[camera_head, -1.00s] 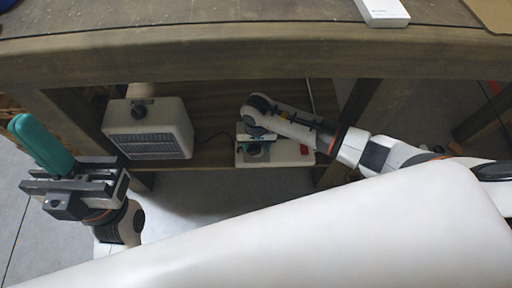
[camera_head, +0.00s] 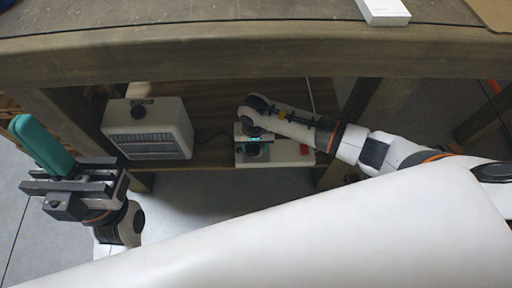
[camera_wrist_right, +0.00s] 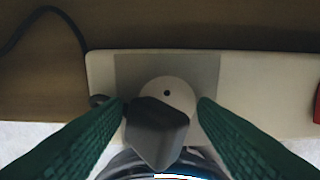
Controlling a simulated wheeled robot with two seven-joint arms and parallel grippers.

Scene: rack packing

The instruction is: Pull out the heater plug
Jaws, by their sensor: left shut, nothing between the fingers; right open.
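The white heater (camera_head: 148,130) stands on the lower shelf at the left, with a dark cord running right from it. A white power strip (camera_head: 280,157) lies on the shelf to its right. My right gripper (camera_head: 254,149) is over the strip's left part, pointing down at it. In the right wrist view its open green fingers (camera_wrist_right: 162,100) stand on either side of a dark grey plug-like piece (camera_wrist_right: 160,130) and a pale round part. Whether they touch it is unclear. My left gripper (camera_head: 24,122) is shut and empty at the far left.
A red switch (camera_head: 304,149) is on the strip's right end. The wooden table edge (camera_head: 250,55) overhangs the shelf, and a post (camera_head: 350,110) stands at the right. A white box (camera_head: 383,11) lies on the tabletop. A dark cord (camera_wrist_right: 50,15) curves left of the strip.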

